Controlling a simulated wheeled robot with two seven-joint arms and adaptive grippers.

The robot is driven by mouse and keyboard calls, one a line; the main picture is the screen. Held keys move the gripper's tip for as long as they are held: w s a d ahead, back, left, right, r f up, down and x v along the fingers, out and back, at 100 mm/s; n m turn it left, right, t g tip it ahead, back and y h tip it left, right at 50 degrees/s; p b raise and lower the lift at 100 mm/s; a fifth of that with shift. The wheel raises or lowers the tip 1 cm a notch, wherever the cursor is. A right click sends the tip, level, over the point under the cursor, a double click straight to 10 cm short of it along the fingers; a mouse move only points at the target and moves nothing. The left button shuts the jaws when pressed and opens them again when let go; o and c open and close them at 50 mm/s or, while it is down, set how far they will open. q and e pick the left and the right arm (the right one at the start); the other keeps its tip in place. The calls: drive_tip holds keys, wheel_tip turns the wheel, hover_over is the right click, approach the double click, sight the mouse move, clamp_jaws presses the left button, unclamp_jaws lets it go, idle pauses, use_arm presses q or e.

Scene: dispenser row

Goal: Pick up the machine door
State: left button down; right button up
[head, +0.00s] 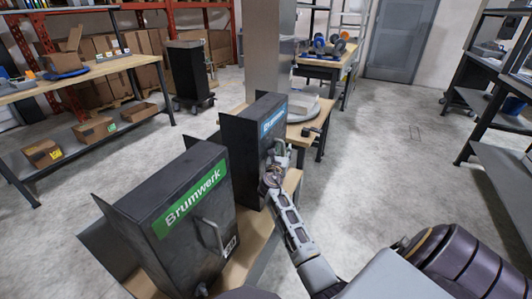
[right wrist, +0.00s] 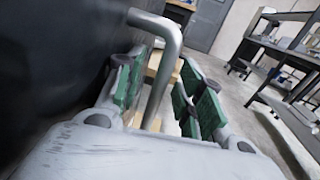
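Two dark box-shaped machines stand on a wooden bench: a nearer one with a green Brumwerk label (head: 185,215) and a farther one with a blue label (head: 245,140). Each has a front door with a bar handle; the nearer handle (head: 211,236) is free. My right gripper (head: 272,172) is at the front of the blue-label machine and partly covers its door. In the right wrist view, a grey bent handle (right wrist: 168,62) stands between the green-padded fingers (right wrist: 162,98). Gaps show beside the bar, so the fingers look open around it. My left gripper is out of view.
A wooden workbench (head: 90,74) with boxes on its lower shelf is at left. A black cabinet on wheels (head: 189,72) and a pillar (head: 268,50) stand behind the machines. Dark shelving is at right. The floor (head: 385,150) between is clear.

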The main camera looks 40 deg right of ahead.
drive_tip(key=shift+c, duration=0.4)
clamp_jaws()
drive_tip(key=shift+r, duration=0.15)
idle(0.4)
